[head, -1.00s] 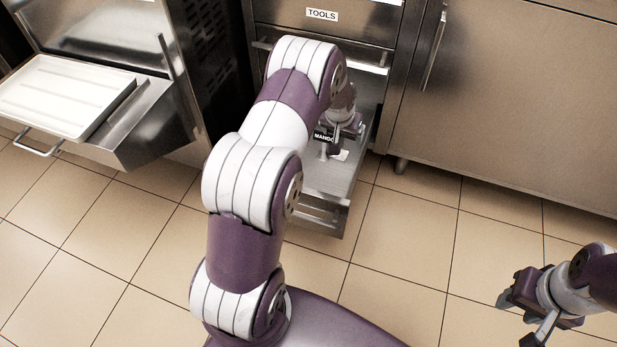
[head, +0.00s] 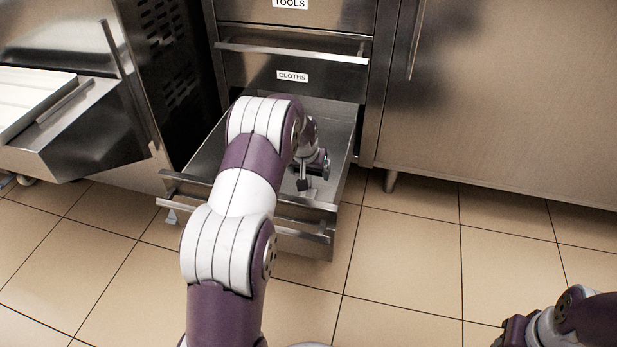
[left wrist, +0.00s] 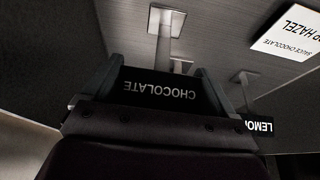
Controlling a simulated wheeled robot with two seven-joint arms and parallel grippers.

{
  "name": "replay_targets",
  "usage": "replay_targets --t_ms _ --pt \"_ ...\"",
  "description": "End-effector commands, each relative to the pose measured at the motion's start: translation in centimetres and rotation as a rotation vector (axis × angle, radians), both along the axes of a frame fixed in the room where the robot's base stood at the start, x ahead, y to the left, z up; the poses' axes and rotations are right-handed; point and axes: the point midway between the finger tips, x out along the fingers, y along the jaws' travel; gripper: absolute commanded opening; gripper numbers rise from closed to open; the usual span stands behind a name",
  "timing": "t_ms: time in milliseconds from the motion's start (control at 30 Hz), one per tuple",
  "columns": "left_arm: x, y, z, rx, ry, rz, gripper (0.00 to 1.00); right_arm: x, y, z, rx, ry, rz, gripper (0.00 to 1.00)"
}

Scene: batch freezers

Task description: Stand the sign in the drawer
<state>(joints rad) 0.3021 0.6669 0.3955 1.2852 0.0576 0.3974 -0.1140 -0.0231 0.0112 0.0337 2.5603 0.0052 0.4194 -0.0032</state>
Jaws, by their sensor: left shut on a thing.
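My left gripper (head: 306,180) is down inside the open bottom drawer (head: 345,150). In the left wrist view its two fingers (left wrist: 160,82) are shut on a black sign (left wrist: 160,92) that reads CHOCOLATE, upside down in that picture. A pale stem and square foot (left wrist: 166,20) show beyond the sign. I cannot tell whether the foot touches the drawer floor. A second black sign reading LEMO, partly cut by the gripper (left wrist: 259,125), stands at the right with its own foot. My arm hides much of the drawer. My right gripper (head: 512,332) is only partly in view, at the lower right.
A white card (left wrist: 290,38) about hazel and chocolate lies near the signs. A closed drawer labelled CLOTHS (head: 292,76) sits above the open one. A steel cabinet (head: 510,110) stands at the right; a pulled-out tray (head: 30,100) is at the left. Tiled floor in front is clear.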

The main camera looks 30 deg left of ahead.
Motion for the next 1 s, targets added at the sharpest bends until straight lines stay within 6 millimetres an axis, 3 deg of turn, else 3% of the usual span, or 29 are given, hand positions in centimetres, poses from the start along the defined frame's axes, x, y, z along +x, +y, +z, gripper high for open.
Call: replay_targets --t_ms 233,267,300,567,800,1000 --pt "-0.1 0.0 0.0 -0.001 0.003 0.000 0.38 0.0 0.0 0.3 0.000 -0.002 0.000 0.43" --pt "-0.1 0.0 -0.1 -0.001 0.004 0.000 0.93 0.0 0.0 0.3 0.000 -0.001 0.000 0.43" --pt "-0.1 0.0 -0.1 -0.001 0.003 0.000 1.00 0.0 0.0 0.3 0.000 -0.001 0.000 0.43" --pt "-0.1 0.0 0.5 0.000 0.002 0.000 1.00 0.0 0.0 0.5 0.000 -0.001 0.000 0.43" --pt "-2.1 -0.5 6.5 0.000 0.001 -0.001 1.00 0.0 0.0 4.9 0.000 -0.002 0.000 0.43" --pt "-3.9 -1.0 10.3 0.000 0.002 -0.001 1.00 0.0 0.0 7.3 0.000 -0.001 0.000 0.43"
